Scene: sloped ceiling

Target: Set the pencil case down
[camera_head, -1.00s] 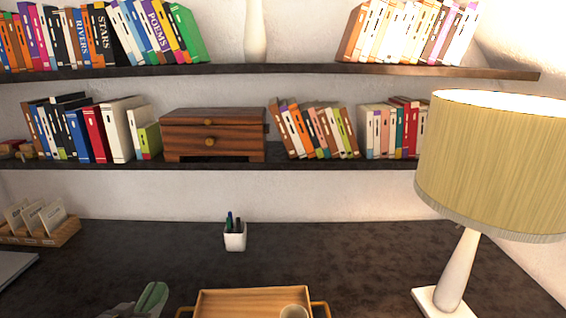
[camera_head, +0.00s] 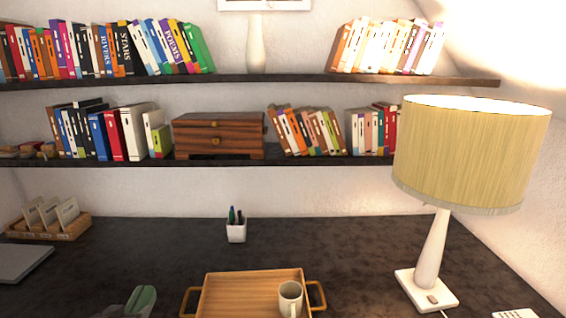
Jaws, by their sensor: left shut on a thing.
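The green pencil case (camera_head: 142,299) shows at the bottom edge of the head view, left of the wooden tray. Only its upper part is in the picture. My left gripper (camera_head: 122,312) is at the bottom edge beside it, mostly cut off, and is shut on the case. I cannot tell whether the case touches the dark desk (camera_head: 330,243). My right gripper is not in view.
A wooden tray (camera_head: 235,295) with handles holds a white mug (camera_head: 290,298). A pen cup (camera_head: 236,231) stands behind it. A lamp (camera_head: 430,262) stands right, a card holder (camera_head: 75,227) and grey flat object (camera_head: 20,263) left. Shelves of books hang above.

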